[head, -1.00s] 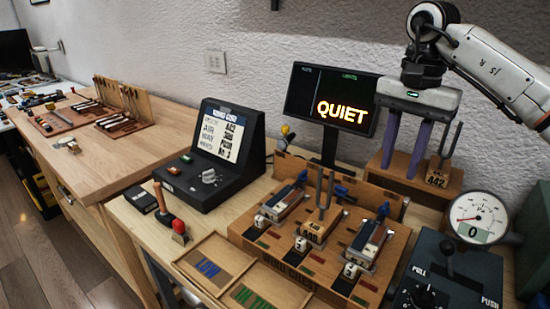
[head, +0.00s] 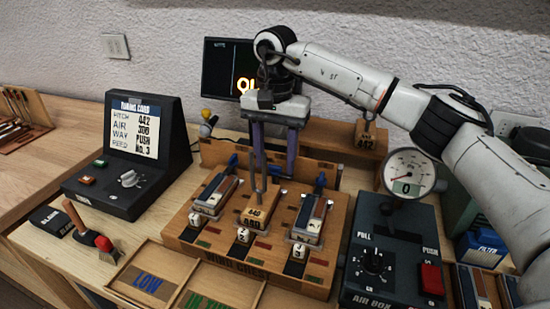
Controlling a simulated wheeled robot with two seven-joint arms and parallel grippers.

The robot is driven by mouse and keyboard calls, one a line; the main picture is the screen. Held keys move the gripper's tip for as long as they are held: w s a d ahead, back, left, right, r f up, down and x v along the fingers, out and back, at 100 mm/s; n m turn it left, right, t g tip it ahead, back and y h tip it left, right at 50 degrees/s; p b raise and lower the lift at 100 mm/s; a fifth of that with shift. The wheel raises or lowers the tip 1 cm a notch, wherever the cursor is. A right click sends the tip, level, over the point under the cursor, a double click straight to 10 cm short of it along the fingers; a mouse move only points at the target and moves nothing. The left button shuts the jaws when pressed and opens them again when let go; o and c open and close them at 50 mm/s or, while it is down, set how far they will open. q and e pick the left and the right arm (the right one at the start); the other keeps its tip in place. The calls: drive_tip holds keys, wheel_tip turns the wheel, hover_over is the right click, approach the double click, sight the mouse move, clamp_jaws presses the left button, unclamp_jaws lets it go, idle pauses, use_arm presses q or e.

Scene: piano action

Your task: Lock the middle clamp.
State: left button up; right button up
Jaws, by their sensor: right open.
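The wooden wind chest (head: 215,256) carries a left and a right reed unit, with a tuning fork block marked 440 (head: 257,213) standing at the middle. Blue clamp levers show behind the left unit (head: 233,161) and the right unit (head: 320,181). A bit of blue at the middle clamp (head: 274,171) shows between my right gripper's fingers. My right gripper (head: 275,168) points down, open, with its purple fingers apart behind the fork. The fork hides much of the middle clamp, and I cannot tell whether the fingers touch it. My left gripper is not in view.
An air box (head: 385,285) with a knob, red button and gauge (head: 409,173) stands right of the chest. A tuning card console (head: 130,150) is at left. A 442 fork block (head: 365,138) sits behind. Low trays (head: 187,299) lie in front.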

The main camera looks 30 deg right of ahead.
drive_tip(key=shift+f, duration=0.1)
drive_tip(key=c, duration=1.1)
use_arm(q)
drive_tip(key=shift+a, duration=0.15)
use_arm(e)
drive_tip(key=shift+o, duration=0.2)
